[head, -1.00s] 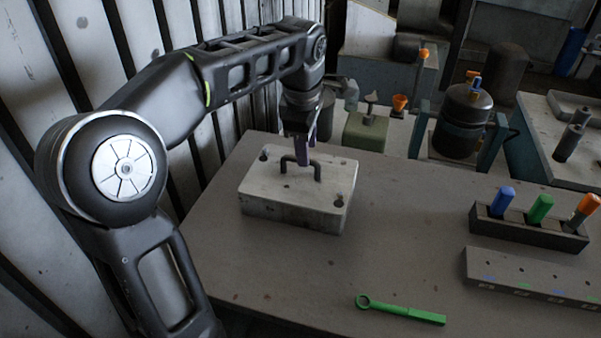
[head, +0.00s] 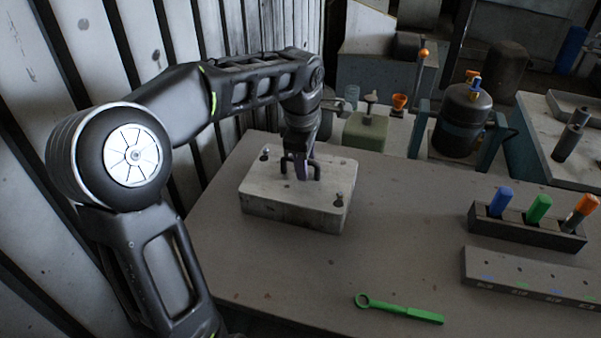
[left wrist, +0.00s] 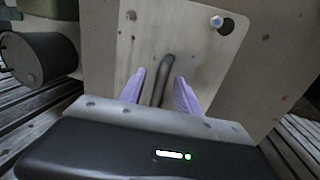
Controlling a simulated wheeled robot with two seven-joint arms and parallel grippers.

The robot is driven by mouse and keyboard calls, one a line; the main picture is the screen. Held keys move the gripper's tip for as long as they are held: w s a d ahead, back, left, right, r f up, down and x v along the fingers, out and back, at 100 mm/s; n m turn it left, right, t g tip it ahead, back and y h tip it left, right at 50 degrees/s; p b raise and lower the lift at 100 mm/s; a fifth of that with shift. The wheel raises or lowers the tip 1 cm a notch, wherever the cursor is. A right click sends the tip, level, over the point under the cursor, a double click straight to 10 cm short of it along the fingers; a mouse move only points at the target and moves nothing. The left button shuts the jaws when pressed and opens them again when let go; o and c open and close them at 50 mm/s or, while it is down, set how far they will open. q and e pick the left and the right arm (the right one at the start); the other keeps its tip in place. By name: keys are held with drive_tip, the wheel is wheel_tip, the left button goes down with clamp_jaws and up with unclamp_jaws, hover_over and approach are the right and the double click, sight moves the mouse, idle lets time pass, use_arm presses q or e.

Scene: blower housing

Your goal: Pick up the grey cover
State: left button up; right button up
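The grey cover (head: 270,205) is a pale flat block with a dark arched handle on top and bolts at its corners. It sits on the table's far left part. My left gripper (head: 302,174) points down at the handle in the head view. In the left wrist view its two purple fingers (left wrist: 160,92) are apart, with the handle (left wrist: 164,74) between them and a gap on each side. The cover's plate (left wrist: 190,45) and a bolt (left wrist: 216,22) in a corner hole also show there. My right gripper is not in view.
A green wrench (head: 400,308) lies at the table's front. A dark holder (head: 528,232) with blue, green and orange handles stands at the right, behind a grey slotted block (head: 530,277). The table's middle (head: 400,220) is clear.

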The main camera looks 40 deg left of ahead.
use_arm(q)
drive_tip(key=shift+c, duration=0.4)
clamp_jaws()
